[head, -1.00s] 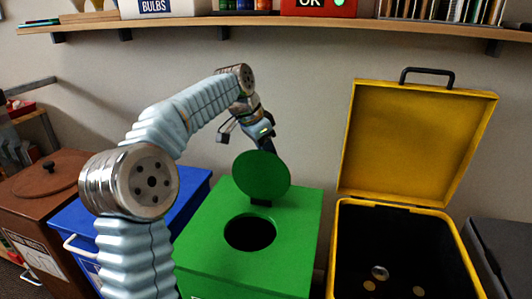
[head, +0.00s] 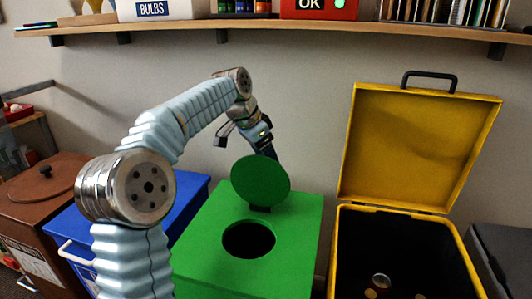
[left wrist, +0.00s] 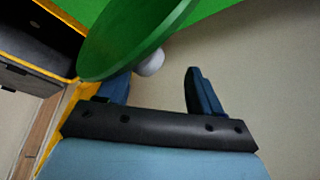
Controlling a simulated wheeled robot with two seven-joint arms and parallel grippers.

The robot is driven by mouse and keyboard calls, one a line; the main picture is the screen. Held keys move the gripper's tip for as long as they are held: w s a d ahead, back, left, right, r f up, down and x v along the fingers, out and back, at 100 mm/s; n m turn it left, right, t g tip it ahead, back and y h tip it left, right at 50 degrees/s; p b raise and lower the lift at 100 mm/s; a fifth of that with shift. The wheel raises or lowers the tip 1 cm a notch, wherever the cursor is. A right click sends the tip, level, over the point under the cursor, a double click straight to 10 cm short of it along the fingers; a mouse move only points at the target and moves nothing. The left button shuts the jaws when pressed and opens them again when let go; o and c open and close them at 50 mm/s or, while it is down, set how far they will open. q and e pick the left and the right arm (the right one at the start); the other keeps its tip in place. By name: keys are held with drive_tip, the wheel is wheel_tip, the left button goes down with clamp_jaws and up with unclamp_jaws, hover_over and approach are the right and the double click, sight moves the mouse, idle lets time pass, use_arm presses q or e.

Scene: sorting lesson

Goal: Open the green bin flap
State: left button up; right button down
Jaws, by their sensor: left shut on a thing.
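The green bin (head: 200,245) stands in the middle of the head view, with a round dark hole (head: 249,240) in its top. Its round green flap (head: 260,178) stands raised and tilted behind the hole, which is uncovered. My left gripper (head: 270,150) is behind the flap, partly hidden by it. In the left wrist view the flap (left wrist: 135,35) covers part of one finger, and a pale round knob (left wrist: 150,63) shows at its edge between the fingers. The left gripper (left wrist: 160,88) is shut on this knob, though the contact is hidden. My right gripper is not in view.
A yellow bin (head: 345,250) with its lid (head: 420,150) up stands to the right, a dark grey bin (head: 505,250) beyond it. A blue bin (head: 195,195) and a brown bin (head: 25,210) stand to the left. A wall shelf (head: 270,27) runs above.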

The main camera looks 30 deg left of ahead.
use_arm(q)
drive_tip(key=shift+s+a+f, duration=0.1)
drive_tip(key=shift+a+f, duration=0.2)
drive_tip(key=shift+f, duration=0.55)
drive_tip(key=d+p+v, duration=0.1)
drive_tip(key=p+v, duration=0.2)
drive_tip(key=v, duration=1.2)
drive_tip(key=shift+w+r, duration=0.25)
drive_tip(key=shift+w, duration=0.05)
